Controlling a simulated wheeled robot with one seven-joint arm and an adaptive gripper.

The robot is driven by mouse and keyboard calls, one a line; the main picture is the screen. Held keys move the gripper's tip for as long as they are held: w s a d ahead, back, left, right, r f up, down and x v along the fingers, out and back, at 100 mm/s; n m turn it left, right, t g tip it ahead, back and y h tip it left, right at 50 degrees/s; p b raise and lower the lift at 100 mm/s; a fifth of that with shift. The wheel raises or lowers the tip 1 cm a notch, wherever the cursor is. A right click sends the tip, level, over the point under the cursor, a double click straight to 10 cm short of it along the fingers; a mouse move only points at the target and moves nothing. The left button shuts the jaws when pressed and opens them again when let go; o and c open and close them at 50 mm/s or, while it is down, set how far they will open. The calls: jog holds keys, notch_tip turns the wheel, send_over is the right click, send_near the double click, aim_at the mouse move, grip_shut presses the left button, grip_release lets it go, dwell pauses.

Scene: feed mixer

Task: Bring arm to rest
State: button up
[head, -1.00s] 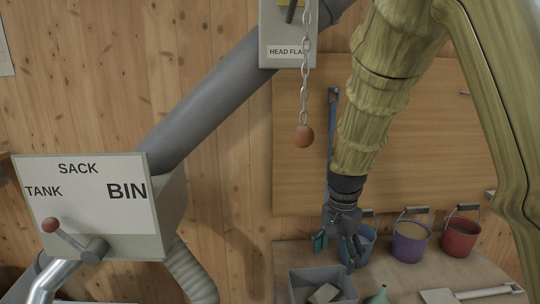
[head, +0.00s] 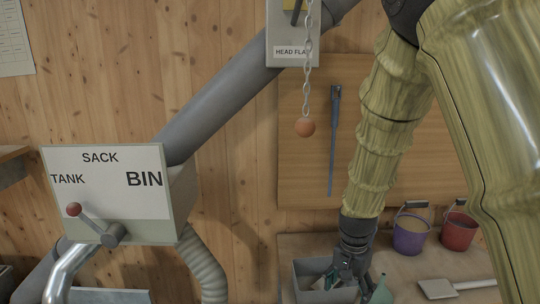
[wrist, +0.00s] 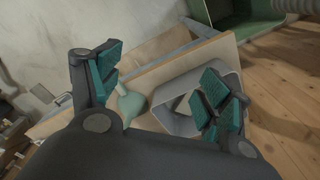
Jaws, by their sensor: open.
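My gripper (head: 350,282) hangs at the lower end of my arm in the head view, above the grey box on the bench. In the wrist view my gripper (wrist: 160,95) has its teal-padded fingers spread wide apart with nothing between them held. The grey box (wrist: 170,118) and a pale green funnel-like item (wrist: 130,103) lie beyond the fingers. Part of the box is hidden by my gripper in the head view.
A SACK/TANK/BIN panel (head: 105,190) with a red-knobbed lever (head: 90,222) stands at left. A ball (head: 305,127) hangs on a chain. Purple (head: 410,236) and red (head: 458,232) buckets and a white scoop (head: 437,289) sit on the bench (head: 400,268). A green container (wrist: 225,25) shows in the wrist view.

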jog(key=s+d+f+n, duration=0.1)
jog(key=s+f, duration=0.3)
jog(key=f, duration=0.4)
jog(key=s+d+f+n+b, duration=0.1)
jog(key=s+f+n, duration=0.1)
jog(key=s+f, duration=0.45)
jog(key=s+d+f+n, duration=0.1)
jog(key=s+f, duration=0.2)
jog(key=f, duration=0.7)
jog(key=s+f+n, duration=0.2)
jog(key=s+f, duration=0.4)
jog(key=s, duration=0.4)
jog(key=s+f+n+b, duration=0.1)
jog(key=s+f+n, duration=0.1)
jog(key=s+f, duration=0.3)
jog(key=s, duration=0.4)
jog(key=shift+s+a+f, duration=0.2)
jog(key=shift+s+f, duration=0.15)
